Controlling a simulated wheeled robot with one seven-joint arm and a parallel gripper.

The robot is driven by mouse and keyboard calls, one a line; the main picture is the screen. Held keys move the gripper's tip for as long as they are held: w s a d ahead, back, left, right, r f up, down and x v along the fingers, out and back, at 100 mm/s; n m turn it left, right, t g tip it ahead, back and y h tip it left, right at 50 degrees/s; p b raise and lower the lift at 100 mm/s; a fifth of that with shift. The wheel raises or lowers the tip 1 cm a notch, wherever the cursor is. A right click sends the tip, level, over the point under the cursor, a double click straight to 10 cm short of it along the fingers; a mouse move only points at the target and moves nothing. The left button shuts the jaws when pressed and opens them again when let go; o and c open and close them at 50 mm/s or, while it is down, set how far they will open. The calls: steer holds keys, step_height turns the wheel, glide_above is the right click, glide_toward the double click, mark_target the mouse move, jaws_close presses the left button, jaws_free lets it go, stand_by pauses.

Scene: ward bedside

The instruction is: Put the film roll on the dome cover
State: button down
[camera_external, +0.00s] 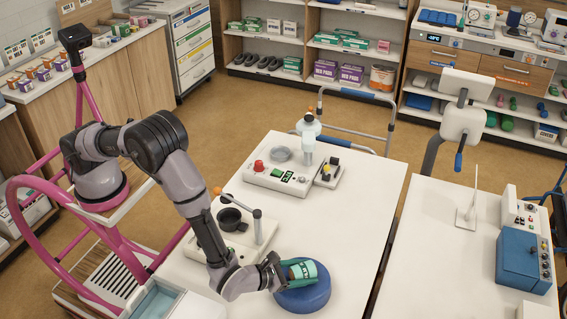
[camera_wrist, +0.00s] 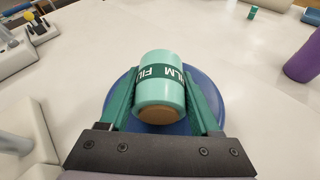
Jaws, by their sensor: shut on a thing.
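The film roll (camera_external: 304,270) is a light teal cylinder with a dark green FILM band and a brown end; it lies on its side, and its label shows in the wrist view (camera_wrist: 163,82). My gripper (camera_external: 284,271) is shut on it, with one green finger on each side in the wrist view (camera_wrist: 163,98). The blue round dome cover (camera_external: 303,299) sits on the white table near its front edge, directly below the roll. It shows around the roll and fingers in the wrist view (camera_wrist: 213,92). I cannot tell whether the roll touches the dome cover.
On the white table (camera_external: 362,195), a device with a black cup (camera_external: 233,218) stands left of the dome cover. A panel with a red knob (camera_external: 278,178) and a pale bottle (camera_external: 308,128) stand farther back.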

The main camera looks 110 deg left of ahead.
steer(key=shift+f, duration=0.1)
steer(key=shift+c, duration=0.5)
jaws_free()
